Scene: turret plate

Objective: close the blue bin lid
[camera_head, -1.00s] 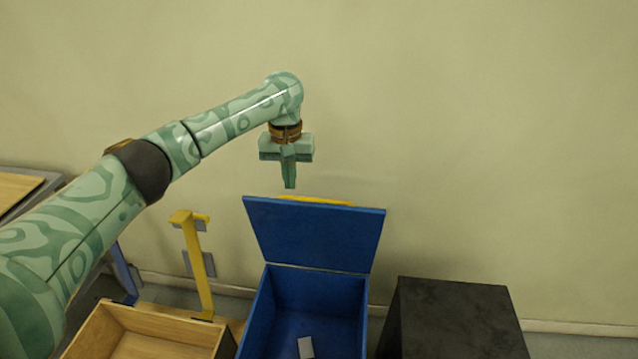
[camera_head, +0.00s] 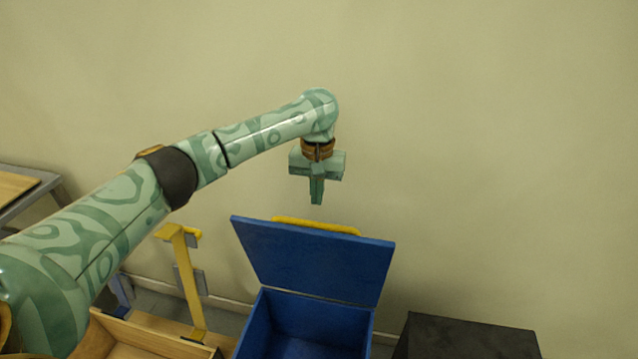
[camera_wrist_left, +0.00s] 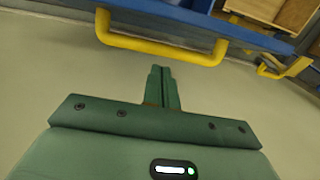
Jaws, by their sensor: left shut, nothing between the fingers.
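The blue bin (camera_head: 305,326) stands at the bottom centre of the head view, with its front cut off by the frame. Its blue lid (camera_head: 312,262) is hinged at the back and stands up, open. A yellow handle (camera_head: 316,226) runs along the lid's top edge. My left gripper (camera_head: 316,203) is shut and empty, pointing down just above and behind the handle, apart from it. In the left wrist view the shut fingers (camera_wrist_left: 162,70) point toward the yellow handle (camera_wrist_left: 160,50) with a gap between. My right gripper is not in view.
A black box (camera_head: 465,338) stands right of the bin. A wooden tray (camera_head: 135,338) and a yellow post (camera_head: 188,280) are to the left. A table corner (camera_head: 20,190) shows at the far left. The plain wall behind is clear.

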